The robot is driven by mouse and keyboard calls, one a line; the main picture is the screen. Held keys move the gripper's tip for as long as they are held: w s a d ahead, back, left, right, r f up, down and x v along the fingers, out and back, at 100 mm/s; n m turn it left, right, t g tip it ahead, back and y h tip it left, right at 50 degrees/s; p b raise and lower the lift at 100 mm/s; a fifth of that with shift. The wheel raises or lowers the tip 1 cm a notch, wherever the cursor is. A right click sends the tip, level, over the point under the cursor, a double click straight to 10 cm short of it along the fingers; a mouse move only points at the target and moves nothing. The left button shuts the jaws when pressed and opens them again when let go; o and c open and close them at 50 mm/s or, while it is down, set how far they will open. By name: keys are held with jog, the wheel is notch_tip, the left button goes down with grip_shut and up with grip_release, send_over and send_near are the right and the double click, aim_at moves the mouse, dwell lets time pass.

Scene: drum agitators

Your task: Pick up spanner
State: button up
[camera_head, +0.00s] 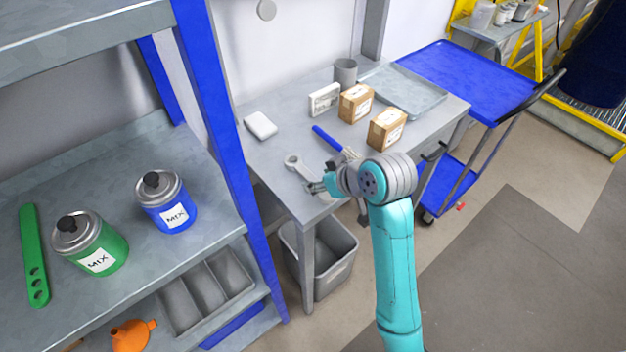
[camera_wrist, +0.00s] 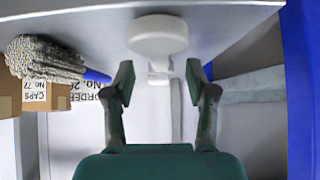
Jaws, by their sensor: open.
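The spanner (camera_head: 294,161) is pale grey and lies on the grey workbench (camera_head: 268,148) near its front left corner. Its ring end points to the back left, and its near part is hidden by my gripper. My gripper (camera_head: 318,187) is at the spanner's near end, close above the bench's front edge.
A blue-handled brush (camera_head: 328,139) lies behind the spanner, with cardboard boxes (camera_head: 387,128) beyond. A white block (camera_head: 260,125) is at the back left. A blue shelf post (camera_head: 228,130) stands close left. A grey bin (camera_head: 328,258) is below the bench. A blue trolley (camera_head: 481,78) is right.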

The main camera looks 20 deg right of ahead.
jog(key=shift+x, duration=1.4)
grip_shut()
jog(key=shift+r, duration=0.1)
notch_tip(320, 180, up, 10)
